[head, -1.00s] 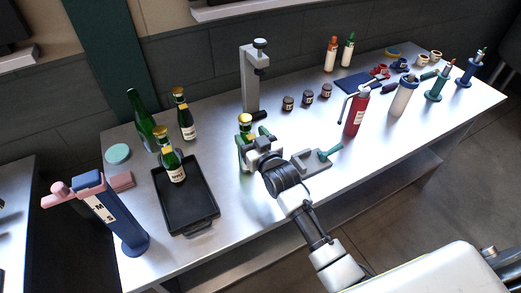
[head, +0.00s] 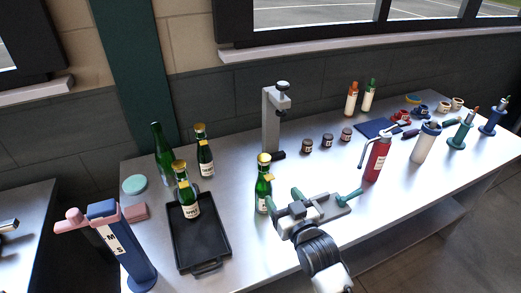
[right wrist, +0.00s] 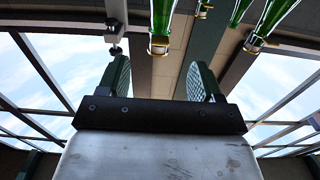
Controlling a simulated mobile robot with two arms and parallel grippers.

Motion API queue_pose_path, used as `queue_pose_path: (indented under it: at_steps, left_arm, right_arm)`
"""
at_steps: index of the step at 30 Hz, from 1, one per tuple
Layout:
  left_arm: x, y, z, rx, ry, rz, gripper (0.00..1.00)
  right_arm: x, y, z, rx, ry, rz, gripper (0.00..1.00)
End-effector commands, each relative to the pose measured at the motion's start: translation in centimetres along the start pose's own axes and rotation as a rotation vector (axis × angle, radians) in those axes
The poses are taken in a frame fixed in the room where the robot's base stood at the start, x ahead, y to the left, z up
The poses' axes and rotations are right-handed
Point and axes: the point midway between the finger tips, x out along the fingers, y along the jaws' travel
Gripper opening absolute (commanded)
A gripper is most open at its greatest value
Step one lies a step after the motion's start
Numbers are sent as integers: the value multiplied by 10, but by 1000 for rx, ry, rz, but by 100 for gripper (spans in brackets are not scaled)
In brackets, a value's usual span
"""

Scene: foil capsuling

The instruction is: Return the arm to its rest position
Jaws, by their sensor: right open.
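My right gripper (head: 287,206) is in front of and to the right of a green bottle with a gold cap (head: 263,188), above the front part of the bench. In the right wrist view its two fingers (right wrist: 158,80) are spread with nothing between them. The bottle stands upright on the bench, apart from the open fingers as far as the wrist view shows. In that view, bottles appear upside down, a gold-capped one (right wrist: 160,22) at the top centre. My left gripper is not in view.
A black tray (head: 203,247) with a bottle stands left on the steel bench. A grey press stand (head: 271,125) is behind the gripper. Bare bench lies between tray and gripper.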

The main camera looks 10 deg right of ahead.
Motion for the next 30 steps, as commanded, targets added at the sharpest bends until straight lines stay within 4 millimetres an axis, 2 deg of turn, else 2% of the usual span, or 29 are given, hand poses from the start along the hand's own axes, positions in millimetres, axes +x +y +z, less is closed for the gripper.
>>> queue_pose_path:
  at_steps: [5, 8, 11, 12, 16, 22, 30]
  left_arm:
    - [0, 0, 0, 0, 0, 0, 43]
    - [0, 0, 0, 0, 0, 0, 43]
    - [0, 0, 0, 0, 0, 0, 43]
    - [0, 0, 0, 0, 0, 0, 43]
    - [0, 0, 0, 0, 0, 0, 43]
    - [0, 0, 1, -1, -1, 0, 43]
    - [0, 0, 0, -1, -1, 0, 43]
  right_arm:
    - [-7, 0, 6, -1, -45, 1, 66]
    - [-28, -2, 24, -4, -177, 3, 66]
    - [-67, -3, 48, -9, -388, 8, 66]
    - [-85, -3, 57, -11, -479, 10, 66]
    - [-136, -4, 75, -16, -710, 16, 66]
    - [-194, -6, 86, -20, -951, 21, 66]
    - [-260, -7, 86, -25, -1199, 27, 66]
